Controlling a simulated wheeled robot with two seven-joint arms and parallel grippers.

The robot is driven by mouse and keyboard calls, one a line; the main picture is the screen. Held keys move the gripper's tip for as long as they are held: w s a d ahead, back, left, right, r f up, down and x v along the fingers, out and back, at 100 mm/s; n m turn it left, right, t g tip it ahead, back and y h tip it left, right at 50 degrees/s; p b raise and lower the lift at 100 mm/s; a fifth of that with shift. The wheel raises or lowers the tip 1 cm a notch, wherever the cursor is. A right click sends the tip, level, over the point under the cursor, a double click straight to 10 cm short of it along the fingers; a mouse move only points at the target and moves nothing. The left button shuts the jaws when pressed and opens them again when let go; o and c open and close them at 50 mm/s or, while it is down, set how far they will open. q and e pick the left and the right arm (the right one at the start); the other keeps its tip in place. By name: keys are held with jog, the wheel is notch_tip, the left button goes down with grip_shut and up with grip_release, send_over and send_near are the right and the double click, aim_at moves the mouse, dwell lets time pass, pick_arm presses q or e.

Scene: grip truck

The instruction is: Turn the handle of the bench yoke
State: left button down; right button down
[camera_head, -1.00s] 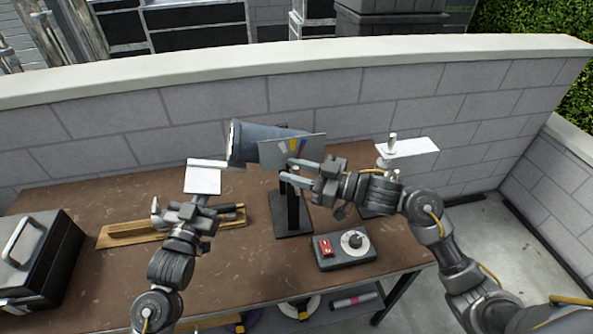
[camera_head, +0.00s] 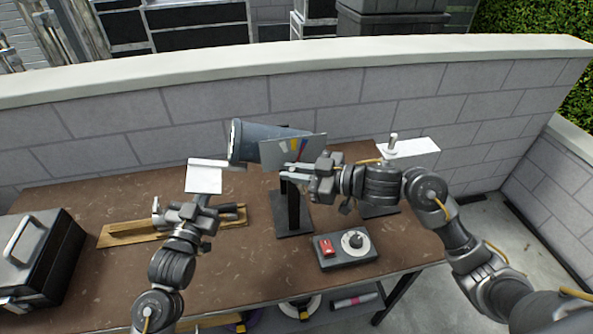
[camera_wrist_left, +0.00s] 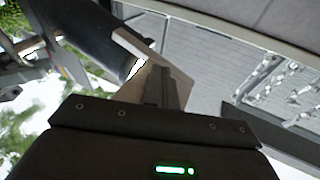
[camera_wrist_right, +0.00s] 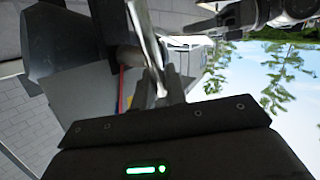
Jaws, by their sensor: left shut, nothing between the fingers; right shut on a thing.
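The bench yoke (camera_head: 292,210) is a dark upright post on a flat base, standing on the brown bench. It carries a dark blue-grey cylinder (camera_head: 268,142) and a grey panel (camera_head: 280,153) with coloured marks. A short silver handle (camera_wrist_right: 148,45) shows between the fingers in the right wrist view. My right gripper (camera_head: 294,170) is shut on this handle, in front of the panel. Its fingers hide part of the handle in the head view. My left gripper (camera_head: 203,198) is shut and empty, left of the yoke and just below a white card.
The white card (camera_head: 203,180) is left of the yoke; another white card (camera_head: 415,147) stands at the right. A control box (camera_head: 345,250) with a red switch and dial lies near the front edge. A black case (camera_head: 40,255) and a wooden board (camera_head: 120,234) are at left.

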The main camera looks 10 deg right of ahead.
jog(key=shift+a+f+n+g+h, duration=0.4)
jog(key=shift+n+h, duration=0.45)
jog(key=shift+h, duration=1)
jog(key=shift+a+f+n+g+h, duration=0.25)
jog(key=shift+a+f+n+h, duration=0.4)
jog(key=shift+h, duration=1.25)
jog(key=shift+a+f+n+g+h, duration=0.15)
jog(key=shift+f+n+g+h, duration=0.15)
jog(key=shift+n+h, duration=1.15)
jog(key=shift+m+h, duration=0.45)
jog(key=shift+h, duration=0.15)
jog(key=c, duration=1.5)
grip_release()
jog(key=v, duration=1.2)
